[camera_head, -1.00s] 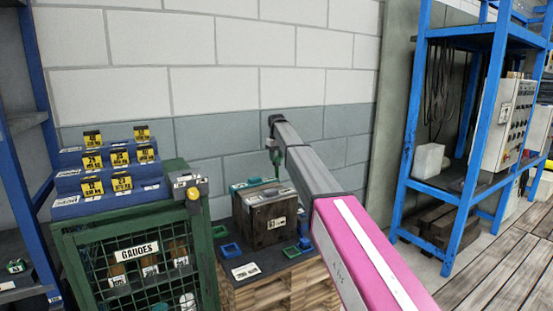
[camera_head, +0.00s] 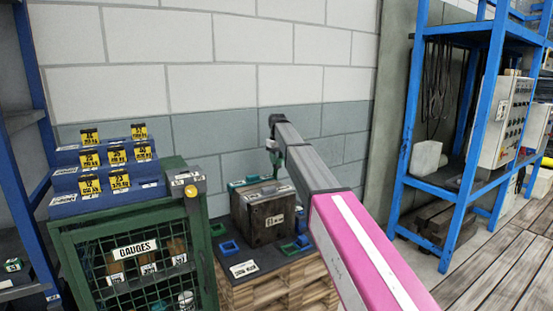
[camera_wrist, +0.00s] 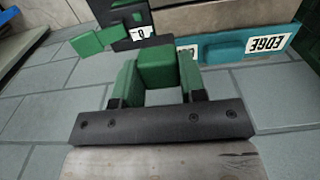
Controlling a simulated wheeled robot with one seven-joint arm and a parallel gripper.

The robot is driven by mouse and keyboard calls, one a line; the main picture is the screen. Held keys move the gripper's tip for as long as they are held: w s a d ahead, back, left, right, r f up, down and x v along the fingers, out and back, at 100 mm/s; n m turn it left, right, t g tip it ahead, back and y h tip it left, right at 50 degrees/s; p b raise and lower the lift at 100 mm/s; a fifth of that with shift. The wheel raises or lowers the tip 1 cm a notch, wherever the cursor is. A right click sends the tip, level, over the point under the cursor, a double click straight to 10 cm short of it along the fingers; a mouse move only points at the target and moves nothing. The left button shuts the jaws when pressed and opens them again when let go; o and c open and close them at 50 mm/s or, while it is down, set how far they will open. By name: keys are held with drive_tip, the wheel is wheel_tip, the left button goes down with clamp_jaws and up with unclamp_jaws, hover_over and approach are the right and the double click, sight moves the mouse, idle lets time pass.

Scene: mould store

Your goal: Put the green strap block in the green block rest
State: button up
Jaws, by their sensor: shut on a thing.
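My gripper (camera_wrist: 157,80) is shut on the green strap block (camera_wrist: 157,66), a small green block between its two green fingers in the wrist view. In the head view my gripper (camera_head: 275,160) is small, above the back of a dark mould block (camera_head: 262,215) on a low wooden stand. The strap block cannot be told from the fingers there.
A teal bar marked EDGE (camera_wrist: 245,46) lies close beyond the held block in the wrist view. A green GAUGES cage (camera_head: 130,250) stands left, a blue rack (camera_head: 470,160) right. The wall is close behind.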

drive_tip(key=shift+s+d, duration=1.7)
drive_tip(key=shift+s, duration=4.1)
drive_tip(key=shift+s+d, duration=1.65)
drive_tip(key=shift+s, duration=4.15)
drive_tip(key=shift+w+f, duration=0.1)
drive_tip(key=shift+f, duration=13.4)
